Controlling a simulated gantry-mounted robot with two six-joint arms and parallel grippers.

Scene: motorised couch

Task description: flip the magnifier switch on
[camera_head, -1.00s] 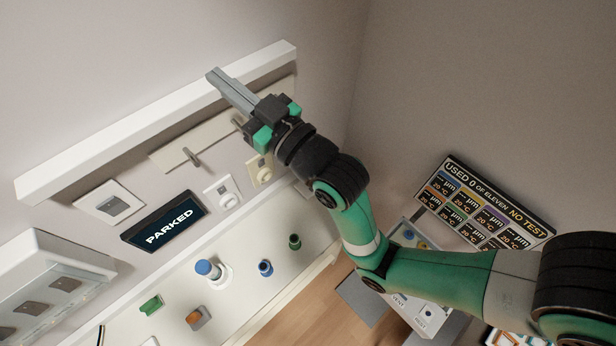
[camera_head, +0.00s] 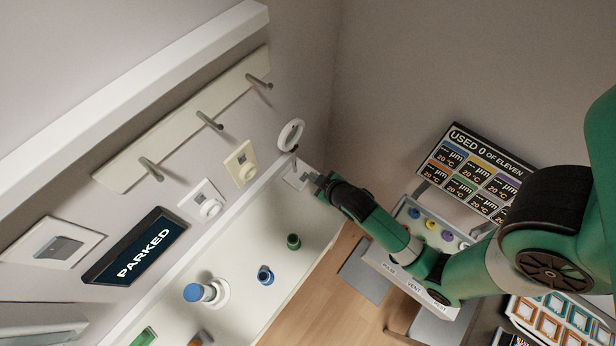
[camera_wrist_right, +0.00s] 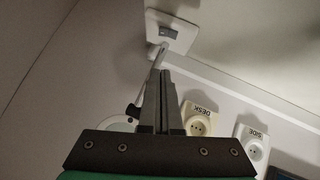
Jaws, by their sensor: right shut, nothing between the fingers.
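A white switch plate (camera_head: 299,176) with a grey rocker sits on the wall near the corner, below a round white-rimmed magnifier (camera_head: 291,134). In the right wrist view the plate (camera_wrist_right: 171,32) is at the top, with its grey rocker (camera_wrist_right: 168,35) facing me. My right gripper (camera_head: 316,179) is shut and empty, its tips close to the plate's right side in the head view. In the right wrist view the gripper (camera_wrist_right: 163,76) points toward the plate, tips just below it. I cannot tell whether they touch. My left gripper is not in view.
A rail with several pegs (camera_head: 208,121) and a white shelf edge (camera_head: 130,85) are on the wall. Two sockets (camera_head: 241,164) (camera_head: 204,203) and a PARKED display (camera_head: 135,247) are to the left. A ledge (camera_head: 245,235) with coloured knobs lies below.

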